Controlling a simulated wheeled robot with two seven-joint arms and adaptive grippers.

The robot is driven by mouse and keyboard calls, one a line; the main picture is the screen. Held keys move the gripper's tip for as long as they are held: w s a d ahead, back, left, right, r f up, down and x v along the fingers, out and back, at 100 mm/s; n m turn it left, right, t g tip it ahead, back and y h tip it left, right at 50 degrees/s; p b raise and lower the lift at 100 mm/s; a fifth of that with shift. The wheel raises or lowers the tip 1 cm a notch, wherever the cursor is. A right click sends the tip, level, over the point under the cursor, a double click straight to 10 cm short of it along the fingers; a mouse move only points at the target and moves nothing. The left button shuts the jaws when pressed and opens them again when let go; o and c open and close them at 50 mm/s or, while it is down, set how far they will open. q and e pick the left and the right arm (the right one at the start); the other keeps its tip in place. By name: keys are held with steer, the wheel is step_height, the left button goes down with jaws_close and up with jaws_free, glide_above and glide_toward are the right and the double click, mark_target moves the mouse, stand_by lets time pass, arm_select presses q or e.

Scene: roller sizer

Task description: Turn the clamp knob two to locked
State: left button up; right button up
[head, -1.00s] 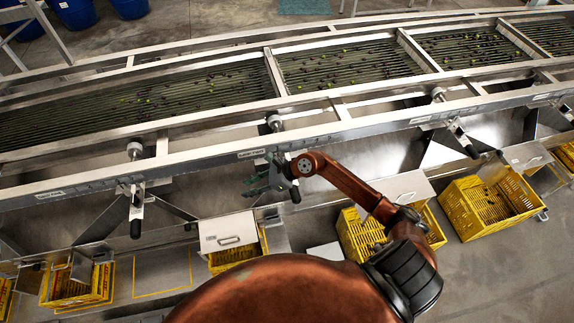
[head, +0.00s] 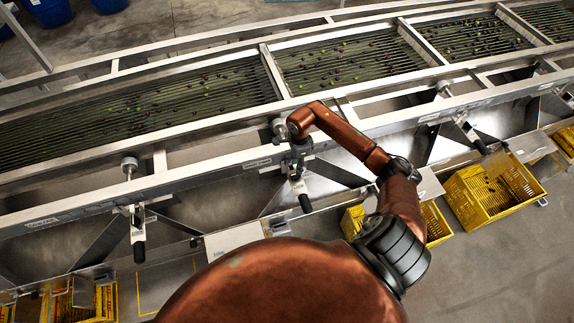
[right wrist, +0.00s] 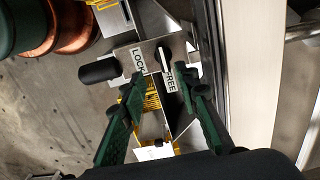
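Along the sizer's front rail, several clamps carry round silver knobs and black handles. The middle clamp's silver knob (head: 279,127) is partly hidden by my right arm, and its black handle (head: 305,202) hangs below. My right gripper (head: 298,150) is at this clamp, mostly covered by my wrist. The right wrist view shows its two green fingers (right wrist: 162,97) apart, with nothing held. Ahead of them is a plate (right wrist: 124,56) marked LOCK and FREE. A black handle (right wrist: 98,70) points left. My left gripper is out of view.
Another clamp knob (head: 130,165) stands to the left and one (head: 443,88) to the right. Green and dark fruit lies on the roller bed (head: 340,62) behind the rail. Yellow crates (head: 492,192) stand in front, below metal chutes. A pale rail (right wrist: 239,70) runs close right of the fingers.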

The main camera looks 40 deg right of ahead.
mark_target(295, 174)
steer(key=shift+w+d+f, duration=0.1)
steer(key=shift+w+d, duration=0.05)
steer(key=shift+w, duration=0.05)
steer(key=shift+f, duration=0.35)
steer(key=f, duration=0.3)
steer(key=f+p, duration=0.1)
steer(key=f, duration=0.1)
steer(key=shift+w+a+f+p, duration=0.2)
steer(key=shift+f+p, duration=0.1)
steer(key=shift+f, duration=0.6)
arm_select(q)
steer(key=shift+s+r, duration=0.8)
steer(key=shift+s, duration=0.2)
arm_select(e)
steer(key=shift+s+d, duration=0.1)
jaws_close()
